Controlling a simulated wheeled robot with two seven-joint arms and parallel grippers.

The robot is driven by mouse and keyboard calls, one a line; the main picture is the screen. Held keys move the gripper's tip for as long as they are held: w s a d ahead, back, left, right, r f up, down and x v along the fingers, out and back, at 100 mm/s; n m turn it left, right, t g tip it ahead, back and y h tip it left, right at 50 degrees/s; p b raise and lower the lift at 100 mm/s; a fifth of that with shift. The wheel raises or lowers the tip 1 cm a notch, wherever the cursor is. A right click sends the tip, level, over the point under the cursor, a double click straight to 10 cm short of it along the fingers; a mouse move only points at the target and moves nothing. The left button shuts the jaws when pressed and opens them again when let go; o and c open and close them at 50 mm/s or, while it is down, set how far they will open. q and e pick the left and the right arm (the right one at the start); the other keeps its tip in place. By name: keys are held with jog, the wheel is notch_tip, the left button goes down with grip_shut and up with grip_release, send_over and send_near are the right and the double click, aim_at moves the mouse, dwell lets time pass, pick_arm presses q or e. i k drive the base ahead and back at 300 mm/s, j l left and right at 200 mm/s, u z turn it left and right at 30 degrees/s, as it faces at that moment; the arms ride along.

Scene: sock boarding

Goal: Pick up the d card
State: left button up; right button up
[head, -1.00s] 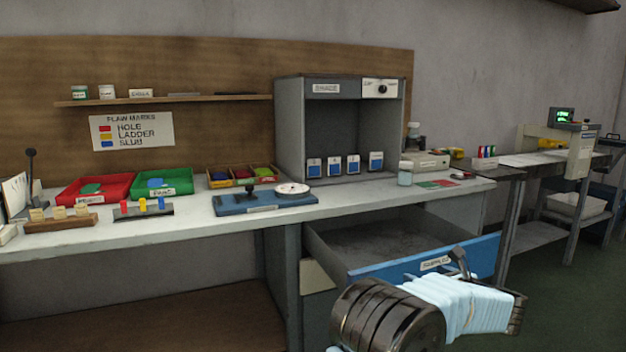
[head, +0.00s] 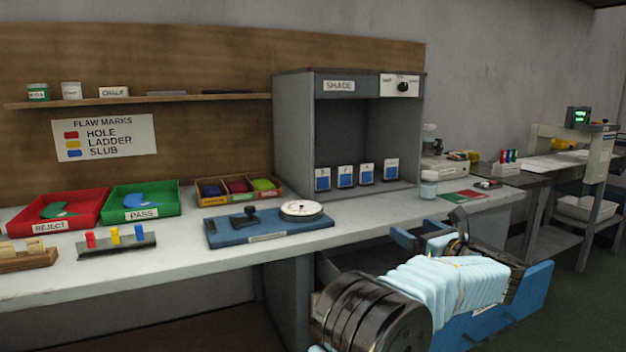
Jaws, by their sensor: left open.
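Several small white cards with blue swatches stand in a row in the grey shade booth (head: 300,140), at the front of its floor: a leftmost card (head: 322,179), a second (head: 345,176), a third (head: 367,173) and a rightmost card (head: 390,170). Their letters are too small to read, so I cannot tell which is the d card. My left gripper (head: 416,240) is open, at the bench's front edge, lower right of the cards and apart from them. Its arm hides part of it. My right gripper is out of view.
A blue drawer front (head: 537,290) stands open below the bench, behind my arm. A blue board with a dial (head: 302,208) lies left of the booth front. A jar (head: 428,185) stands by the booth's right wall. Red (head: 60,225) and green trays (head: 125,215) are at left.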

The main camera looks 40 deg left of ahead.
aim_at(322, 176)
jog(key=i+j, duration=0.1)
jog(key=j, duration=0.35)
jog(key=i+j, duration=0.15)
jog(key=j, duration=0.25)
jog(key=i+j, duration=0.1)
jog(key=j, duration=0.35)
jog(key=i+j, duration=0.15)
jog(key=j, duration=0.3)
